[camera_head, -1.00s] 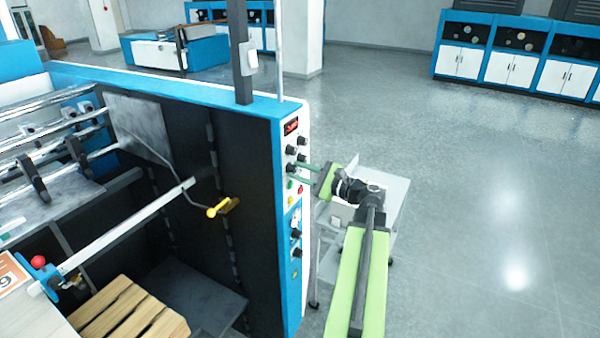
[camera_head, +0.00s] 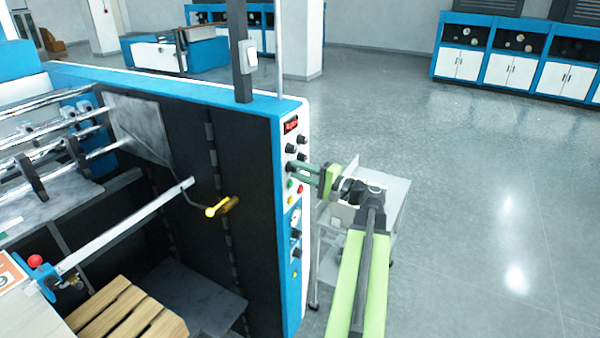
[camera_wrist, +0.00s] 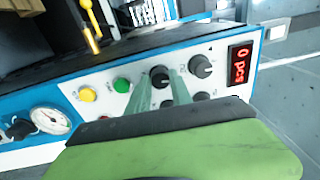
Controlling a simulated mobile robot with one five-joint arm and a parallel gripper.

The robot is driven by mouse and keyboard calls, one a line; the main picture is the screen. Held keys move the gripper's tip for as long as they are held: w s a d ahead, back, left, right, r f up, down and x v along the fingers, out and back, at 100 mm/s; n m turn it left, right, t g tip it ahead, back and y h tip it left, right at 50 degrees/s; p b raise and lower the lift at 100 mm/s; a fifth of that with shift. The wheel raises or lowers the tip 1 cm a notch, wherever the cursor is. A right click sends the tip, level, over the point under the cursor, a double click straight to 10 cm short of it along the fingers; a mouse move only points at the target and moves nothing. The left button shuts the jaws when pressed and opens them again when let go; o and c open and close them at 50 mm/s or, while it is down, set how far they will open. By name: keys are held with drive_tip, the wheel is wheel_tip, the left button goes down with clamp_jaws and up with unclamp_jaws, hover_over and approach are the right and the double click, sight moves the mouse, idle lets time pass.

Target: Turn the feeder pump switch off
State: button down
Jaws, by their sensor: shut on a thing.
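The machine's control panel (camera_wrist: 70,92) has several black knobs, and their labels are too small to read. My gripper (camera_wrist: 160,82) is shut on one black knob (camera_wrist: 159,75), the one nearest the green button (camera_wrist: 122,85). The fingers stand on either side of this knob and hide part of it. In the head view my gripper (camera_head: 296,168) reaches the panel from the right. I cannot tell by name which knob is the feeder pump switch.
Other black knobs (camera_wrist: 203,66) sit close by, with a red digital display (camera_wrist: 241,66) beyond them. A yellow button (camera_wrist: 88,94) and a gauge (camera_wrist: 55,120) lie to the left. A grey cart (camera_head: 394,200) stands beside the machine under my arm. The floor to the right is clear.

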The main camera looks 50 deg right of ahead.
drive_tip(key=shift+n, duration=1.1)
drive_tip(key=c, duration=1.1)
unclamp_jaws()
drive_tip(key=shift+c, duration=0.2)
drive_tip(key=shift+s, duration=0.1)
drive_tip(key=b+v, duration=0.1)
drive_tip(key=v, duration=1.6)
drive_tip(key=shift+d+f, duration=0.15)
drive_tip(key=shift+f, duration=0.05)
drive_tip(key=shift+s, duration=0.1)
